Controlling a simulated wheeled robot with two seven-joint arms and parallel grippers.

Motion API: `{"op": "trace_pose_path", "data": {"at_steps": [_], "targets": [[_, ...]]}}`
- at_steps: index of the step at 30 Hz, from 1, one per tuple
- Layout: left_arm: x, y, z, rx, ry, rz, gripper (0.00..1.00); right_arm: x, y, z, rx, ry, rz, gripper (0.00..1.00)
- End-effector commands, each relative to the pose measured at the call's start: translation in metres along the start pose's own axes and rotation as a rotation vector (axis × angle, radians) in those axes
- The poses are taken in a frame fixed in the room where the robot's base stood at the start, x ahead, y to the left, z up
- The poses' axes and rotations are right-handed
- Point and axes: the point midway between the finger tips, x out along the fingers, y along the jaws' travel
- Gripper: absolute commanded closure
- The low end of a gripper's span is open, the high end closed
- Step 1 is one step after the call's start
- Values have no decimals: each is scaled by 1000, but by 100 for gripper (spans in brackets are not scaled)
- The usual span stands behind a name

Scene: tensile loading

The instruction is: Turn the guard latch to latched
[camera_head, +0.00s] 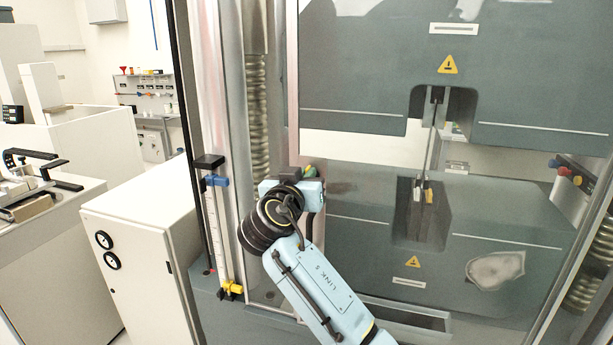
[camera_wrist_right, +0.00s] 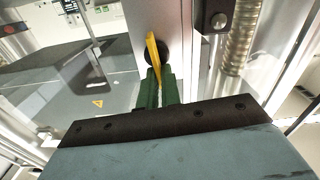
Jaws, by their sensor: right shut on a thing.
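The guard latch (camera_wrist_right: 153,52) is a narrow yellow lever on a dark round hub, set on the pale metal guard post (camera_wrist_right: 141,22). In the right wrist view my right gripper (camera_wrist_right: 158,80) has its green fingers shut on the lever's near end; the lever's far end stays visible. In the head view my right gripper (camera_head: 309,171) is at the left post of the clear guard, and my wrist hides the latch. I cannot tell from these views whether the latch is latched. My left gripper is not in view.
The testing machine (camera_head: 365,185) stands behind the guard, with a thin specimen (camera_head: 432,145) between its heads. A metal column (camera_head: 220,110) with blue and yellow clamps stands left of my wrist. A white cabinet (camera_head: 150,245) is at the lower left.

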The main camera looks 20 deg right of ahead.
Motion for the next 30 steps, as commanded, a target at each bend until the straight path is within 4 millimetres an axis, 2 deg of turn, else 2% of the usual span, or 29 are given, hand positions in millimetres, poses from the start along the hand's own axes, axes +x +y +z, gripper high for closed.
{"op": "trace_pose_path", "data": {"at_steps": [14,30], "targets": [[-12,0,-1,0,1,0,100,0,-8,1,-417,-1,-2,100],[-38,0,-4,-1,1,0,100,0,-15,5,-931,-1,-2,100]]}}
